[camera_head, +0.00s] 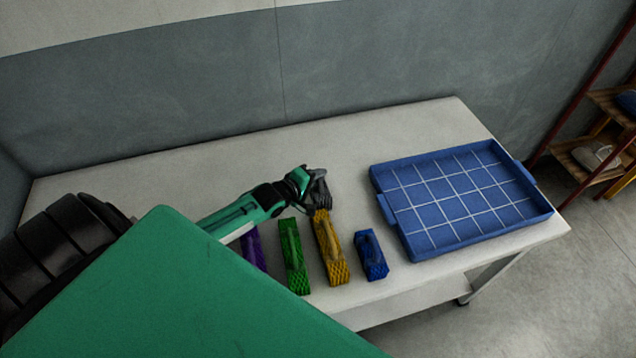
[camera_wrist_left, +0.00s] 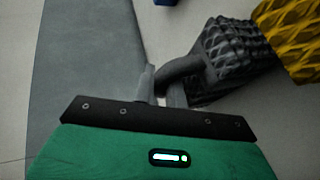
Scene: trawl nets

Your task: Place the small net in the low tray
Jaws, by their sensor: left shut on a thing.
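My left gripper (camera_head: 304,177) reaches in from the left over the table. It is shut on a dark grey net bundle (camera_head: 320,191) just behind the yellow net. In the left wrist view, my left gripper (camera_wrist_left: 165,88) has the handle loop of the grey net bundle (camera_wrist_left: 232,55) between its fingers. I cannot tell whether the bundle touches the table. The low tray (camera_head: 393,215) is blue, with a white grid on its floor, and stands empty at the right. My right gripper is not in view.
On the table stand a yellow net (camera_head: 329,249), a green net (camera_head: 292,255), a blue net (camera_head: 370,255) and a partly hidden purple net (camera_head: 253,246). The yellow net is close beside the held bundle. The table's back strip (camera_head: 300,140) is clear. A shelf (camera_head: 600,160) stands beyond the right edge.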

